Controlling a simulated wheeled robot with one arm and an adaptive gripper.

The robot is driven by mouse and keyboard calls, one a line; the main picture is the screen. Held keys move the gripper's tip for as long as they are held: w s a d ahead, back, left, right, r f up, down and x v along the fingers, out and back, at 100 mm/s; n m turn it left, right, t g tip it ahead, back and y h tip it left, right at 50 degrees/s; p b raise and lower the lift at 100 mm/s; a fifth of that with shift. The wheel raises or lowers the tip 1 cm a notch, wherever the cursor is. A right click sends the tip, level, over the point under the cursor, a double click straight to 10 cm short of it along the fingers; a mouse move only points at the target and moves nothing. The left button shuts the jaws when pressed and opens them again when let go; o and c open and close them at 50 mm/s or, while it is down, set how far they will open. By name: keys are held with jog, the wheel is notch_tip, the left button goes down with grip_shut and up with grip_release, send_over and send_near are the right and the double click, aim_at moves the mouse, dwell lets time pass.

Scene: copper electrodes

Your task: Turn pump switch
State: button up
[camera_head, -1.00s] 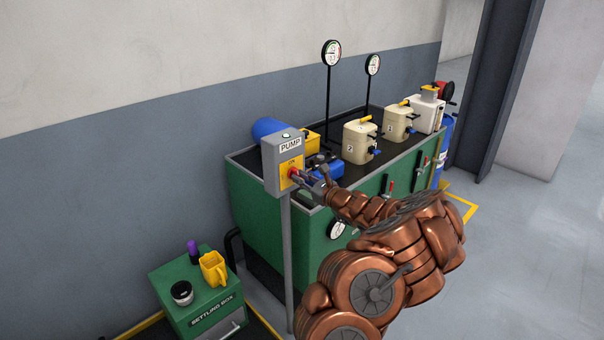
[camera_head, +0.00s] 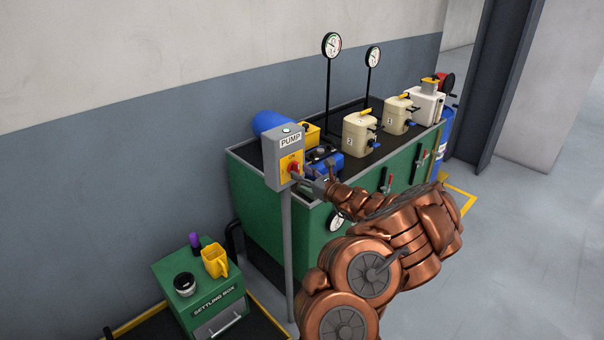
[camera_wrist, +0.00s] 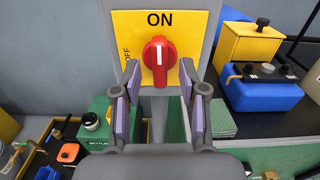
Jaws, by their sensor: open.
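The pump switch is a red rotary knob (camera_wrist: 159,62) on a yellow plate (camera_wrist: 190,25) marked ON at the top and OFF at the left. Its white mark points up toward ON in the wrist view. The knob (camera_head: 293,168) also shows on the front of the grey PUMP box (camera_head: 271,160) on a post. My gripper (camera_wrist: 159,90) is open and empty, its two padded fingers on either side below the knob, apart from it. In the head view my gripper (camera_head: 305,180) is just to the right of the box.
The green tank (camera_head: 300,235) stands behind the post, with beige containers (camera_head: 361,138), a blue box (camera_head: 325,163) and gauges (camera_head: 332,45) on or above it. The green settling box (camera_head: 205,300) is at lower left. Open floor lies to the right.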

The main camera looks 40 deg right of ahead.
jog(key=shift+s+a, duration=0.1)
jog(key=shift+s, duration=2.6)
jog(key=s, duration=1.2)
jog(key=shift+a, duration=0.15)
